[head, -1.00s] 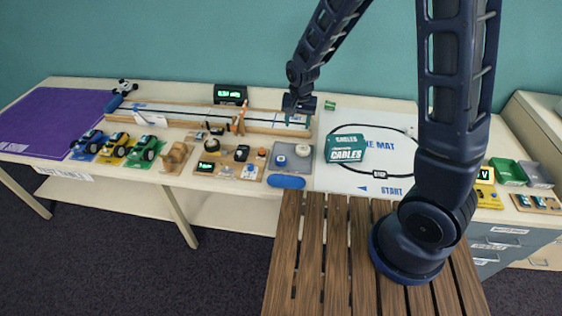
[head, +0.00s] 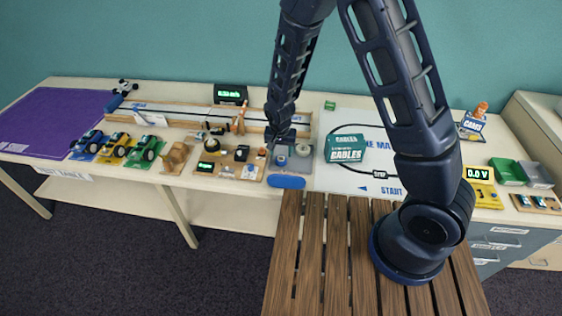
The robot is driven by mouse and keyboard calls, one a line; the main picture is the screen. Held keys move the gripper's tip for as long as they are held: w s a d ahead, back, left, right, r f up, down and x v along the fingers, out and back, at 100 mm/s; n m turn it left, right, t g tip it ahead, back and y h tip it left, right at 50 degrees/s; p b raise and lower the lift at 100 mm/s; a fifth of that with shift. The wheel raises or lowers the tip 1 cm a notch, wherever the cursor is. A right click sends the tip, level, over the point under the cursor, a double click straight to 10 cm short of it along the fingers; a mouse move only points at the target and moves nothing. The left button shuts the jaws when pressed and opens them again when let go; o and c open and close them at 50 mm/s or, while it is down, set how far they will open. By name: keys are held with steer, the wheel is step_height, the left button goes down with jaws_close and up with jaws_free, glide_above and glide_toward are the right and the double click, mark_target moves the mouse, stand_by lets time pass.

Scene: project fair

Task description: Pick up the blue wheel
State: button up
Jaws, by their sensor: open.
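The blue wheel (head: 281,160) is a small round piece in the grey tray (head: 293,170) near the table's front edge. A white wheel (head: 303,150) sits to its right in the same tray. My gripper (head: 272,149) is open, pointing down just above the left back part of the tray, close to the blue wheel. The fingers are small and dark here, so I cannot tell whether they touch the wheel. My arm hides part of the tray's back edge.
A board with small parts (head: 228,167) lies left of the tray. A green cables box (head: 345,148) stands to the right on the white mat (head: 385,165). A blue oval pad (head: 287,182) lies in front. A wooden-edged track (head: 190,114) runs behind.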

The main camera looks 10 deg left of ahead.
mark_target(281, 157)
steer(key=shift+w+f, duration=0.2)
steer(key=shift+f, duration=0.7)
steer(key=shift+w+f, duration=0.25)
steer(key=shift+f, duration=0.6)
steer(key=shift+w+f, duration=0.2)
steer(key=shift+f, duration=0.7)
steer(key=c, duration=0.7)
